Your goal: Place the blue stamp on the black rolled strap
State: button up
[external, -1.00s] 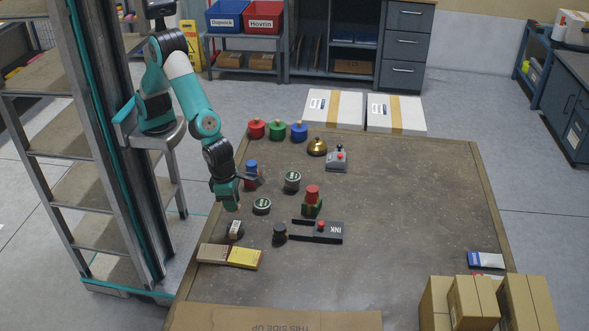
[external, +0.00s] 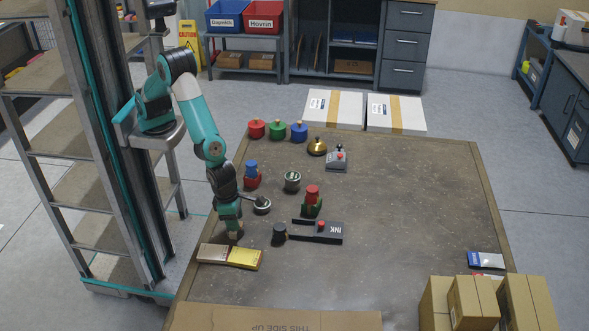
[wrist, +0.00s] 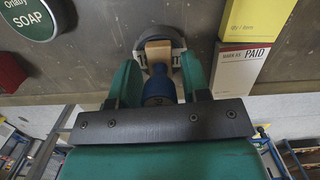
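In the wrist view, my gripper (wrist: 159,72) has its green fingers closed around a dark blue stamp (wrist: 158,88), with a tan block at its far end. The black rolled strap (wrist: 141,38) shows as a dark ring just beyond and partly behind that block. I cannot tell whether they touch. In the external view, my gripper (external: 233,226) points down, low over the left part of the table, and covers the stamp and most of the strap.
The yellow and white boxes (external: 245,258) lie just in front of my gripper. A round tin (external: 262,205) is close on the right, and a dark cylinder (external: 279,233) stands farther right. A blue-topped red piece (external: 252,182) stands behind. The table's right side is mostly clear.

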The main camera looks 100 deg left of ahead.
jog(key=shift+o, duration=0.8)
jog(key=shift+r, duration=0.15)
